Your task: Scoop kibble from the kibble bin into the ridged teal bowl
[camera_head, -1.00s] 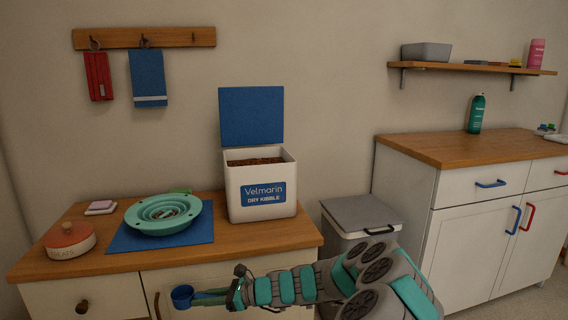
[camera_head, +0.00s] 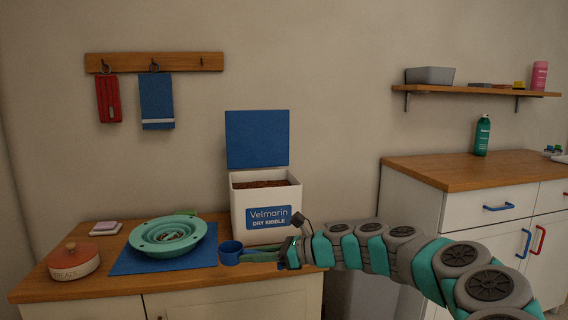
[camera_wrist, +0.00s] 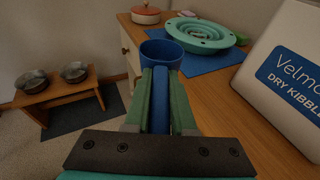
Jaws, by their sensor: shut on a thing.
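My gripper (camera_head: 282,256) is shut on the handle of a blue scoop (camera_head: 230,252). The scoop also shows in the wrist view (camera_wrist: 162,52), its cup facing up and looking empty. The white kibble bin (camera_head: 266,212) stands behind the scoop with its blue lid open upright and brown kibble (camera_head: 264,184) inside. The ridged teal bowl (camera_head: 166,238) sits on a blue mat (camera_head: 200,257) to the left of the bin. Some small pieces show in its middle, but I cannot tell what they are.
A red-lidded treats jar (camera_head: 73,261) stands left of the mat. A small soap-like block on a dish (camera_head: 105,228) lies behind it. Two metal bowls on a low wooden stand (camera_wrist: 55,92) show in the wrist view. A counter (camera_head: 470,170) is at right.

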